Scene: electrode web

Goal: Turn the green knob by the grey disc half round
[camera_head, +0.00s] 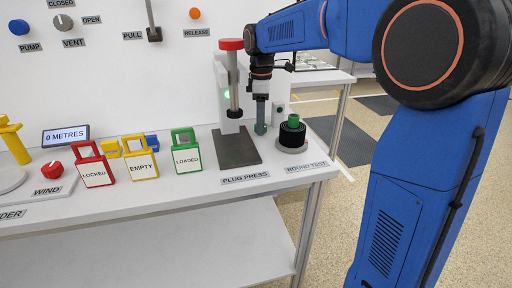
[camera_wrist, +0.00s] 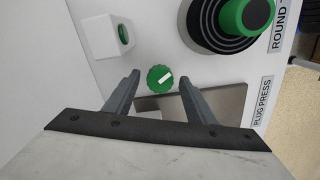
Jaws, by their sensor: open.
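The green knob (camera_wrist: 159,84) is round with a ribbed edge and a white bar across its face, tilted up to the right. In the wrist view it appears between my open gripper's (camera_wrist: 159,78) two grey fingers, with gaps on both sides. The fingers do not visibly touch it. The grey disc (camera_wrist: 187,32) is at the upper right of that view, under a black ringed roll with a green core (camera_wrist: 247,12). In the head view my gripper (camera_head: 261,128) points down just left of the grey disc (camera_head: 292,150), and the knob is mostly hidden there.
The plug press's dark base plate (camera_head: 236,149) and red-topped column (camera_head: 231,75) stand left of my gripper. A white block with a green button (camera_wrist: 107,35) is close by. Red, yellow and green tags (camera_head: 186,150) stand further left. The table's right edge is near.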

